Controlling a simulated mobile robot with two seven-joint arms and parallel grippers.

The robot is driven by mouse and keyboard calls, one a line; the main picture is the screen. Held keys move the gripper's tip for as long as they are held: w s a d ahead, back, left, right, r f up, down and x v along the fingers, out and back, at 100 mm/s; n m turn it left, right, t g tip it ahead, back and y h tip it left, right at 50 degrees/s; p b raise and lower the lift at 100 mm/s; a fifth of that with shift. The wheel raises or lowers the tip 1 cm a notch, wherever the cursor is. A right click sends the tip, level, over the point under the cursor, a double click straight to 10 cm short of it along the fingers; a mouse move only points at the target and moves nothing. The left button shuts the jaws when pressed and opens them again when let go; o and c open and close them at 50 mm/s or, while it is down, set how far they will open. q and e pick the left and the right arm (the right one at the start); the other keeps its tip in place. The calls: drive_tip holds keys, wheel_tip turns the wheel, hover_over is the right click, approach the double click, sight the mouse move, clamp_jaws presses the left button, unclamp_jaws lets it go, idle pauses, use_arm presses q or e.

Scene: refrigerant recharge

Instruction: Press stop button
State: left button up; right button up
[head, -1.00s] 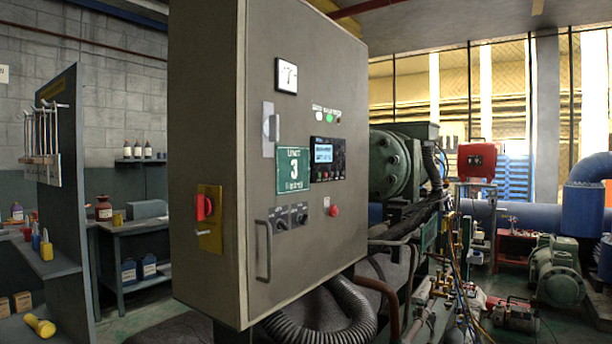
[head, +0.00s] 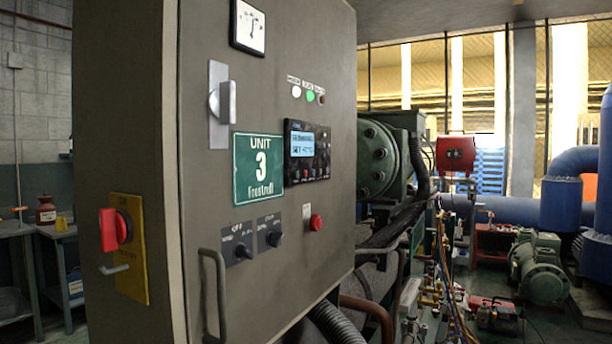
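The grey control cabinet (head: 268,240) fills the left and middle of the head view, with its door shut. A red push button (head: 316,222) sits low on the right part of the door, beside a small label plate. It looks like the stop button, but its label is too small to read. A red rotary handle on a yellow plate (head: 130,240) is on the cabinet's left side. Neither of my grippers is in view.
The door carries a green Unit 3 sign (head: 257,168), a display panel (head: 307,151), two black selector knobs and a protruding pull handle (head: 215,296). Hoses and pipes (head: 446,285) lie right of the cabinet. A bench (head: 62,262) stands at left.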

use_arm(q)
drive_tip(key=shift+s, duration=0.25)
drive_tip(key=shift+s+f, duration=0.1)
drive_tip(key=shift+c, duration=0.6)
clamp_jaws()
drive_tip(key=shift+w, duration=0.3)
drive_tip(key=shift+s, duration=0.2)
